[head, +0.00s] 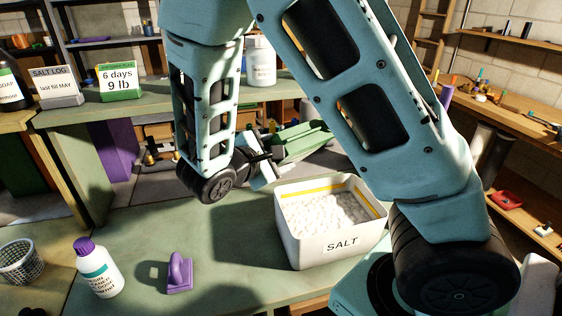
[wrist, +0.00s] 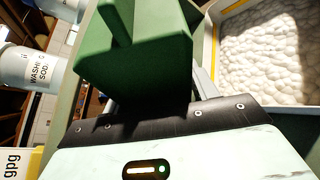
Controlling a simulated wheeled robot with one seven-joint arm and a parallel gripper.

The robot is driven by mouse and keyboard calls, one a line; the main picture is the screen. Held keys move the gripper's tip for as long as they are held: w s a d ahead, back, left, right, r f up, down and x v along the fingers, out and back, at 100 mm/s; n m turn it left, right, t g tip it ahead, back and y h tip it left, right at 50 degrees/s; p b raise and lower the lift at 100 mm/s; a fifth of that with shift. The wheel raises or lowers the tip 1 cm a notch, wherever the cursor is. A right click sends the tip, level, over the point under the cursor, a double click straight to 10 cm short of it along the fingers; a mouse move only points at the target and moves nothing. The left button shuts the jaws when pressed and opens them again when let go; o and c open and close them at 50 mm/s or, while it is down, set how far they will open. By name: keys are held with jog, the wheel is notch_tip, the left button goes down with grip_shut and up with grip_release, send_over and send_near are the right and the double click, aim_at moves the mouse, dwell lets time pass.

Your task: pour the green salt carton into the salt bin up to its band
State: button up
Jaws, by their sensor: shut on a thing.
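The green salt carton (head: 303,141) is held behind the salt bin, and it fills the top middle of the wrist view (wrist: 150,55). It looks tipped over in the head view; its opening is not clear. My gripper (head: 266,164) is shut on it, with grey fingers on both sides in the wrist view (wrist: 160,98). The white salt bin (head: 335,249), labelled SALT, stands on the green bench. White salt (head: 322,212) lies in it, below the yellow band (head: 318,188) on the far inner wall. No falling salt is visible. The bin also shows at right in the wrist view (wrist: 213,62).
A white bottle with a purple cap (head: 98,270), a purple handled block (head: 179,273) and a wire basket (head: 20,262) stand at left on the bench. A white jar (head: 261,62) and a 6 days 9 lb card (head: 120,80) are on the shelf behind.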

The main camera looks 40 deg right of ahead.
jog(key=shift+w+d+f+m+t+h+b, duration=0.15)
jog(key=shift+w+f+m+b, duration=0.35)
jog(key=shift+b, duration=0.7)
jog(key=shift+w+a+f+m+t+h+b, duration=0.15)
jog(key=shift+w+f+m+t+b, duration=0.3)
jog(key=shift+b, duration=0.7)
jog(key=w+f+m+b, duration=0.1)
jog(key=f+m+b, duration=0.1)
jog(key=b, duration=0.3)
jog(key=w+f+m+t+h+b, duration=0.1)
jog(key=f+b, duration=0.1)
jog(key=b, duration=0.4)
jog(key=shift+w+d+m, duration=0.1)
jog(key=shift+m, duration=0.25)
jog(key=m+b, duration=0.1)
jog(key=b, duration=0.1)
jog(key=m+h+b, duration=0.1)
jog(key=b, duration=0.2)
jog(key=shift+f+t+b, duration=0.3)
jog(key=shift+f+b, duration=0.05)
jog(key=shift+f, duration=0.05)
jog(key=shift+f+m+b, duration=0.15)
jog(key=shift+m+b, duration=0.55)
jog(key=shift+b, duration=0.55)
jog(key=shift+m+h+b, duration=0.3)
jog(key=shift+h+b, duration=0.1)
jog(key=shift+b, duration=0.05)
